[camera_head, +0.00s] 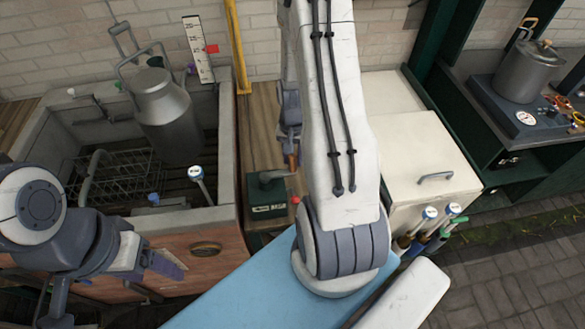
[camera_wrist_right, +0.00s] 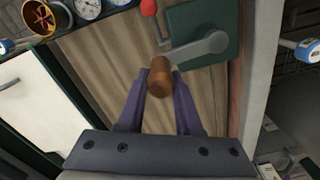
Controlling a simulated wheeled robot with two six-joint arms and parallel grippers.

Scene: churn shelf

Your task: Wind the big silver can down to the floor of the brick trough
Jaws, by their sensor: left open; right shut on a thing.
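The big silver can (camera_head: 165,112) hangs upright by its bail inside the brick trough (camera_head: 228,150), toward the back. I cannot tell how far its base is from the trough floor. A dark green winch box (camera_head: 268,205) stands right of the trough; its crank arm (camera_wrist_right: 198,50) shows in the right wrist view. My right gripper (camera_wrist_right: 160,92) is shut on the crank's wooden knob (camera_wrist_right: 160,78). In the head view my right gripper (camera_head: 291,145) is partly hidden by my arm. My left gripper (camera_head: 165,265) is open and empty in front of the trough.
A wire rack (camera_head: 115,180) and a blue-topped brush (camera_head: 196,173) are in the trough. A white scale board (camera_head: 198,48) with a red pointer (camera_head: 212,49) stands behind it. A yellow post (camera_head: 238,45) rises beside it. A white cabinet (camera_head: 425,165) and a pot (camera_head: 525,72) are to the right.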

